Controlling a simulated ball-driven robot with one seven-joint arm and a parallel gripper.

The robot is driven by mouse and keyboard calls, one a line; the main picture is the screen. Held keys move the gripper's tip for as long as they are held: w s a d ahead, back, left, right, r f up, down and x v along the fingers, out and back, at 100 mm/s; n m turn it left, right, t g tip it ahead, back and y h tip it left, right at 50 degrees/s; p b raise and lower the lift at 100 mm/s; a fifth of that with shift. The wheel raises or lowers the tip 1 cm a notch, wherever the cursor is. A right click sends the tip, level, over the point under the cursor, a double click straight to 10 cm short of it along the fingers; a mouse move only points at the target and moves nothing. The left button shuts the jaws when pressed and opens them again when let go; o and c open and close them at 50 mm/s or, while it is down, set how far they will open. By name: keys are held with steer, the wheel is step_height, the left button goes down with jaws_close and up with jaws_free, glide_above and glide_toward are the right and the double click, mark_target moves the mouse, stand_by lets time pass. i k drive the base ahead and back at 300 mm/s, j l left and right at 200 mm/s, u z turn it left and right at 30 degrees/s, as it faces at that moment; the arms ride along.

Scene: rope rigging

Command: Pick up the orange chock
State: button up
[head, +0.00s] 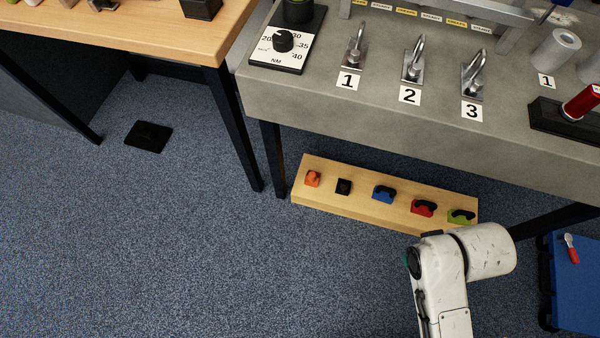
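The orange chock (312,178) is a small block at the left end of a low wooden shelf (335,204) under the grey workbench. It sits on the shelf's top with nothing in front of it. My arm shows at the lower right as white links, to the right of and nearer than the shelf. My gripper is not in the picture, so its state and what it may hold are hidden.
To the right of the orange chock are a black block (344,187), a blue piece (384,194), a red piece (423,208) and a green piece (461,216). The grey workbench (300,95) overhangs the shelf. Dark table legs (273,160) stand left. Blue carpet (220,250) is clear in front.

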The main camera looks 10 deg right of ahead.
mark_target(312, 178)
steer(key=u, duration=0.1)
steer(key=k+j, duration=0.15)
steer(key=k, duration=0.4)
steer(key=z, duration=1.95)
steer(key=u, duration=1.9)
steer(key=i+l+u, duration=0.1)
steer(key=i, duration=0.3)
steer(key=i+l+u, duration=0.1)
steer(key=i+l, duration=0.15)
steer(key=i, duration=0.2)
steer(key=i+l, duration=0.25)
steer(key=i, duration=0.15)
steer(key=u, duration=0.05)
